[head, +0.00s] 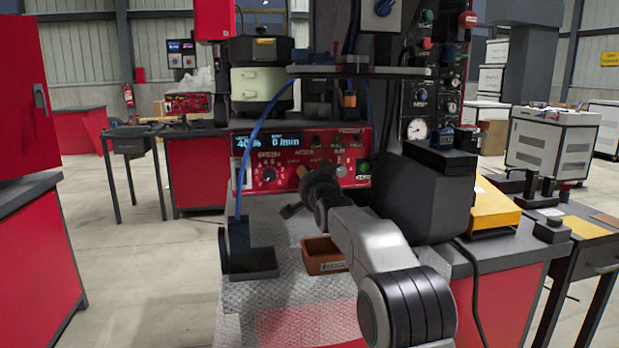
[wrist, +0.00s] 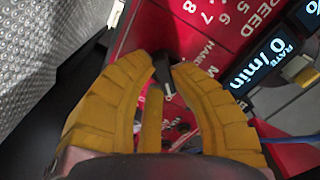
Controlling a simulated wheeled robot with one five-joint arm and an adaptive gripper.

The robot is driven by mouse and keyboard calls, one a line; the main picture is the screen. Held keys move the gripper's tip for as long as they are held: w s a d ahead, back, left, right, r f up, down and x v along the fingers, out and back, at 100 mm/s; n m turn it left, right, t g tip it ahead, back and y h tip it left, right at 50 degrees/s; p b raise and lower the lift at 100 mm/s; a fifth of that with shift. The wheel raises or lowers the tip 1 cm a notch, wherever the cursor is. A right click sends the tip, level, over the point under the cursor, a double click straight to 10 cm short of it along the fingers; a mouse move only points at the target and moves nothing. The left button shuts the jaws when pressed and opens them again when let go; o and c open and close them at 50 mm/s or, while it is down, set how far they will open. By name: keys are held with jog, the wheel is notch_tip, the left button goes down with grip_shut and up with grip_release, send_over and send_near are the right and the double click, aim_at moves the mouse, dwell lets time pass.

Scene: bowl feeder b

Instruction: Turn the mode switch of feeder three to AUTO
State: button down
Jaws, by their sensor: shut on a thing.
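The red control panel (head: 352,143) of a feeder stands in the middle of the head view, with a lit display reading a percentage and 0/min. It also shows in the wrist view (wrist: 165,28), steeply turned, with part of the speed scale and a HAND label. My gripper (head: 302,172) is at the panel's lower middle. In the wrist view its yellow fingers (wrist: 163,66) are shut on a small black switch knob (wrist: 167,88) with a pale mark. In the head view my gripper hides this knob. The AUTO label and the feeder's number are not readable.
A black-lipped dial (head: 268,175) sits left on the panel and a green button (head: 364,167) right. Below are a brown bin (head: 322,255) and a dark tray (head: 255,262) on the bench. A dark housing with a yellow block (head: 493,208) stands right.

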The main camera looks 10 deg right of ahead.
jog(key=shift+a, duration=0.1)
jog(key=c, duration=1.1)
grip_release()
jog(key=shift+o, duration=0.2)
jog(key=s, duration=1.2)
